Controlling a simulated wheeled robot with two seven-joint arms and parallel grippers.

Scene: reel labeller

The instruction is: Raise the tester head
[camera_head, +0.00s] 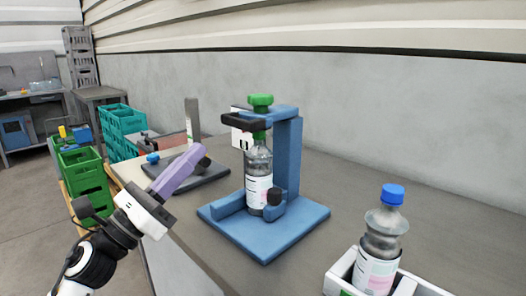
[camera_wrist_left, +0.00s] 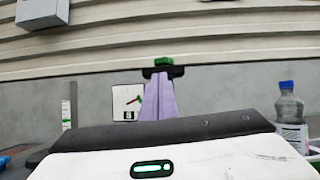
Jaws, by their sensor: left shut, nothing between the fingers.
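The blue tester (camera_head: 288,158) stands on the table, with a base plate, a column and a top arm. A green knob (camera_head: 261,100) tops its head, and a black handle bar (camera_head: 245,122) juts left below it. A clear bottle with a white label (camera_head: 258,190) stands upright under the head; I cannot tell whether they touch. My left gripper (camera_head: 198,152), with purple fingers, is shut and empty, left of the tester and apart from it. In the left wrist view the fingers (camera_wrist_left: 158,98) point toward the green knob (camera_wrist_left: 164,61) and partly cover the black bar (camera_wrist_left: 176,72). My right gripper is out of view.
A blue-capped bottle (camera_head: 382,240) stands in a white tray (camera_head: 340,270) at the front right. A dark device with an upright post (camera_head: 192,120) sits behind my left gripper. Green crates (camera_head: 83,172) stand left of the table.

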